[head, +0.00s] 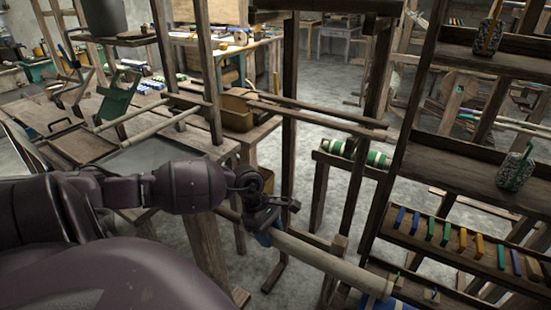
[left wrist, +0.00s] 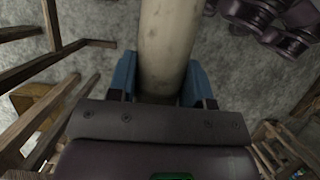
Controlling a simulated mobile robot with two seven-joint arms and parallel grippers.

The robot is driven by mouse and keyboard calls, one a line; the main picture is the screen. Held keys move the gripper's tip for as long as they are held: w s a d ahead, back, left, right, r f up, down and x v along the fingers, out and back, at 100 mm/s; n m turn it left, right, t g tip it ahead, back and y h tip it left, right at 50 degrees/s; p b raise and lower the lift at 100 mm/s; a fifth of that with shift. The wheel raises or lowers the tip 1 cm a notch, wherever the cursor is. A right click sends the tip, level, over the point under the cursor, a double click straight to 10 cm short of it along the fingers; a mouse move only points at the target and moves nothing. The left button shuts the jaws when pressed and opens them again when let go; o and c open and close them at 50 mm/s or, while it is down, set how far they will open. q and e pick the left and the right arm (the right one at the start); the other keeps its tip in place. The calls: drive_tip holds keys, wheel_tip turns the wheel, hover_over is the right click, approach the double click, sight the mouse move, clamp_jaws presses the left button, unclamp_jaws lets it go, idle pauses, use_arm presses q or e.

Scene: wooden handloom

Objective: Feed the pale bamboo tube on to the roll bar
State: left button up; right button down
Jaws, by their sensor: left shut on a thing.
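The pale bamboo tube (head: 330,264) slopes down to the right in the head view, its near-right end in front of the dark shelf rack. My left gripper (head: 264,222) is shut on it near its left part. In the left wrist view the tube (left wrist: 165,45) lies between the two blue fingers (left wrist: 160,85) and runs up out of the picture. I cannot tell for sure which bar is the roll bar. My right gripper is not in view.
Dark upright posts (head: 290,120) and two wooden rails (head: 315,115) stand behind the tube. A rack (head: 450,240) with coloured pieces is at the right. A wooden table (head: 55,110) is at the left. Grey floor (head: 410,210) shows between the frames.

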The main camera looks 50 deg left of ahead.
sight(232, 212)
use_arm(q)
drive_tip(key=shift+s+a, duration=0.15)
drive_tip(key=shift+a, duration=0.35)
drive_tip(key=shift+s+a, duration=0.2)
drive_tip(key=shift+a, duration=0.5)
drive_tip(key=shift+s+a, duration=0.2)
drive_tip(key=shift+a, duration=0.5)
drive_tip(key=shift+s+a, duration=0.15)
drive_tip(key=shift+a, duration=0.5)
drive_tip(key=shift+s+a, duration=0.3)
drive_tip(key=shift+a, duration=0.6)
drive_tip(key=shift+s+a, duration=0.25)
drive_tip(key=shift+a, duration=0.65)
drive_tip(key=shift+s+a, duration=0.2)
drive_tip(key=shift+a, duration=0.45)
drive_tip(key=shift+s+a, duration=0.25)
drive_tip(key=shift+a, duration=0.8)
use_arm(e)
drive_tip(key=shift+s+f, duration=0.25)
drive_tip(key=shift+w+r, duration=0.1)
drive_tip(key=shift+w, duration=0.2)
